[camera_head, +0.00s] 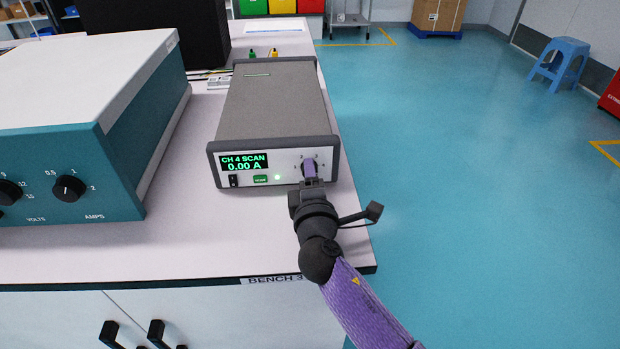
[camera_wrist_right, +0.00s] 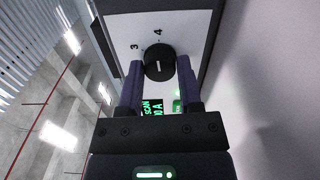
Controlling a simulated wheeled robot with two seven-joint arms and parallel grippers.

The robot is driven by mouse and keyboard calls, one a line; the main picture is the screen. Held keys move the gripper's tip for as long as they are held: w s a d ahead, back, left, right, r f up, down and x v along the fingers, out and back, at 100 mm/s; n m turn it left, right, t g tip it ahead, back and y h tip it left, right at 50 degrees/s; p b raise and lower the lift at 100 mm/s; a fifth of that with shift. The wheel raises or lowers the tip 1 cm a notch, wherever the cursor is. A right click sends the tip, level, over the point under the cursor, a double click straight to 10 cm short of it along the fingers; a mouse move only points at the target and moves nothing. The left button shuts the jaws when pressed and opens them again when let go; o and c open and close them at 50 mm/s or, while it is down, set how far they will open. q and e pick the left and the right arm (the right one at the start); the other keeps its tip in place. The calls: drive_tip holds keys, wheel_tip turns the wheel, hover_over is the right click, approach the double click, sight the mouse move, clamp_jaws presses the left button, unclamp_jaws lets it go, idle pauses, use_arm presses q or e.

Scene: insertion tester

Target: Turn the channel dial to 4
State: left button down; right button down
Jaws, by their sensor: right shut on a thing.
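The tester (camera_head: 270,110) is a grey box on the white bench, with a pale front panel. Its green display (camera_head: 243,162) reads "CH 4 SCAN" and "0.00 A". The black round channel dial (camera_wrist_right: 158,62) is in the right wrist view, with the numbers 3 and 4 printed beyond it. In the head view the dial is mostly hidden behind my fingers. My right gripper (camera_head: 310,170) is at the panel's right side, its two purple fingers on either side of the dial and shut on it. The dial's pointer is too small to read surely. My left gripper is not in view.
A large teal and white power unit (camera_head: 70,120) with black knobs stands to the left of the tester. A small black switch (camera_head: 233,181) and a green button (camera_head: 260,179) are on the tester panel. Open floor (camera_head: 450,200) lies right of the bench.

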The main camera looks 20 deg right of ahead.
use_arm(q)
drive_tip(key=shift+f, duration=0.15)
use_arm(e)
drive_tip(key=shift+f+m, duration=0.1)
drive_tip(key=shift+m, duration=0.2)
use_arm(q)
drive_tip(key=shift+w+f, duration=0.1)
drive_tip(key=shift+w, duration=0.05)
use_arm(e)
drive_tip(key=shift+c, duration=1.7)
unclamp_jaws()
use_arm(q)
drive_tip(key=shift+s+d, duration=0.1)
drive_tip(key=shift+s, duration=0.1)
use_arm(e)
drive_tip(key=shift+o, duration=0.3)
drive_tip(key=p+v, duration=0.1)
drive_tip(key=v, duration=0.8)
drive_tip(key=shift+s+a, duration=0.1)
drive_tip(key=shift+s, duration=0.3)
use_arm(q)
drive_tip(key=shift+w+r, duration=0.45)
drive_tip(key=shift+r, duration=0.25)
